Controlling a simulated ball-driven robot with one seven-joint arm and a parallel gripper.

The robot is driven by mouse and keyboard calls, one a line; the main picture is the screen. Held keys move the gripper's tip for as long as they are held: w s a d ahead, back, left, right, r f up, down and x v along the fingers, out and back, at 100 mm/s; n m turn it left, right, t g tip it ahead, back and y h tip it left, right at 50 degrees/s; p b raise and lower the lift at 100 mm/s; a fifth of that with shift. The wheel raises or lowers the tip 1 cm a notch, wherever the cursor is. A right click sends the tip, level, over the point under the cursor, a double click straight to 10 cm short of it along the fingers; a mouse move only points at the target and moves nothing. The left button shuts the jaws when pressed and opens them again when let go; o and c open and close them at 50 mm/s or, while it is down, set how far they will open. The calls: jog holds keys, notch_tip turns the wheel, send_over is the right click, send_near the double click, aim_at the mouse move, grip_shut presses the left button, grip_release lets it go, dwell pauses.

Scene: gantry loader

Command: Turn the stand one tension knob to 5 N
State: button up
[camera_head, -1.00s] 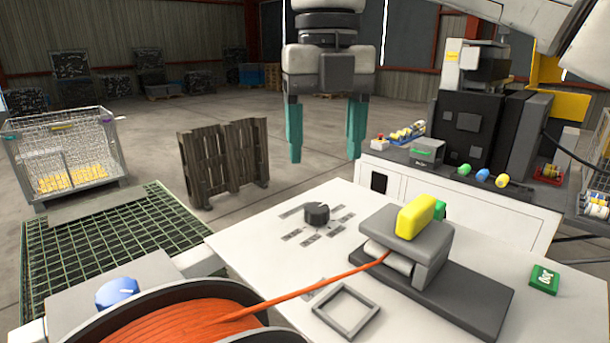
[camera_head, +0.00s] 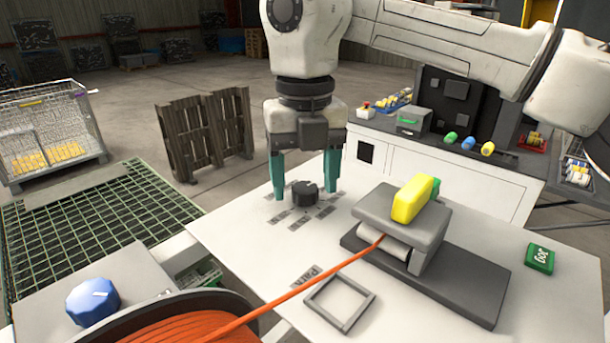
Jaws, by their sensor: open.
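The dark knob (camera_head: 305,194) stands on the white panel (camera_head: 240,247), with several grey label plates around its near side. The label lettering is too small to read. I cannot tell from the picture which knob belongs to stand one. My gripper (camera_head: 304,208) points down with its two teal fingers apart, one on each side of the dark knob as seen here. It is empty. Whether the fingers touch the knob or stand behind it is unclear.
An orange cable reel (camera_head: 165,325) is in front, its cable running to a grey clamp with a yellow handle (camera_head: 411,199). A square grey frame (camera_head: 339,303) and a green block (camera_head: 540,258) lie on the panel. A wooden pallet (camera_head: 205,135) stands behind.

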jog(key=shift+f, duration=0.25)
jog(key=c, duration=1.1)
jog(key=shift+o, duration=0.2)
jog(key=m, duration=0.4)
jog(key=shift+m, duration=0.3)
jog(key=shift+m+b, duration=0.35)
jog(key=shift+m, duration=1.75)
